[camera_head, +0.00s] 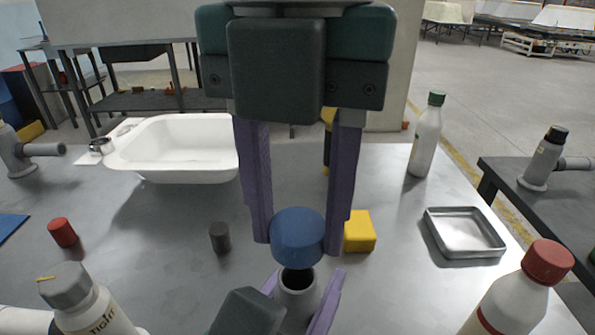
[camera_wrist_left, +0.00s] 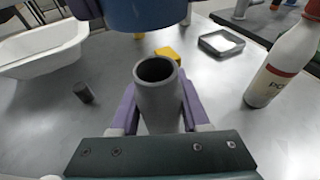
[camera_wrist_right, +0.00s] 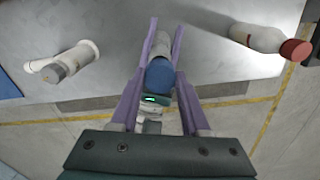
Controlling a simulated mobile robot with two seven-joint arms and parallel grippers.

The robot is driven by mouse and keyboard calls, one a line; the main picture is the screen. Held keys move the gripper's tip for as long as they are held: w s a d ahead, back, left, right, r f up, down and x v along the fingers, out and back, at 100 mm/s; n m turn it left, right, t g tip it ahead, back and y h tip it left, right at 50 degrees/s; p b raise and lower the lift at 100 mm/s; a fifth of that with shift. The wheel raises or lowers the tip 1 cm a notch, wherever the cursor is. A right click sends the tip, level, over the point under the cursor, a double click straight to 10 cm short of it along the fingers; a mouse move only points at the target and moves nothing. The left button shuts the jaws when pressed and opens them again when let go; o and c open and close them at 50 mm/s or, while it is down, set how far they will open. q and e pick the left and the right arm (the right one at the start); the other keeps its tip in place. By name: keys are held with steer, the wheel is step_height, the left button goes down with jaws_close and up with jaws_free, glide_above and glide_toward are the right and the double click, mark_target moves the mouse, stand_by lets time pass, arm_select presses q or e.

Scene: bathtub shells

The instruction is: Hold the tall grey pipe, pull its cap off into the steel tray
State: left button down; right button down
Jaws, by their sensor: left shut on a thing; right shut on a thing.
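The tall grey pipe (camera_head: 298,291) stands upright at the front of the table with its dark round mouth uncovered. My left gripper (camera_head: 305,290) is shut around it below the mouth; the left wrist view also shows the open pipe (camera_wrist_left: 158,90). The blue cap (camera_head: 298,236) is off the pipe, just above its mouth. My right gripper (camera_head: 297,228) comes down from above and is shut on the cap, which also shows in the right wrist view (camera_wrist_right: 160,76). The steel tray (camera_head: 465,230) lies empty to the right; the left wrist view shows it too (camera_wrist_left: 221,43).
A yellow block (camera_head: 360,231) lies right beside the cap. A red-capped bottle (camera_head: 512,300) stands front right and a green-capped bottle (camera_head: 427,140) behind the tray. A white tub (camera_head: 185,160), a dark cylinder (camera_head: 220,237) and a red cylinder (camera_head: 62,232) are at left.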

arm_select(q)
steer(key=shift+c, duration=1.5)
jaws_free()
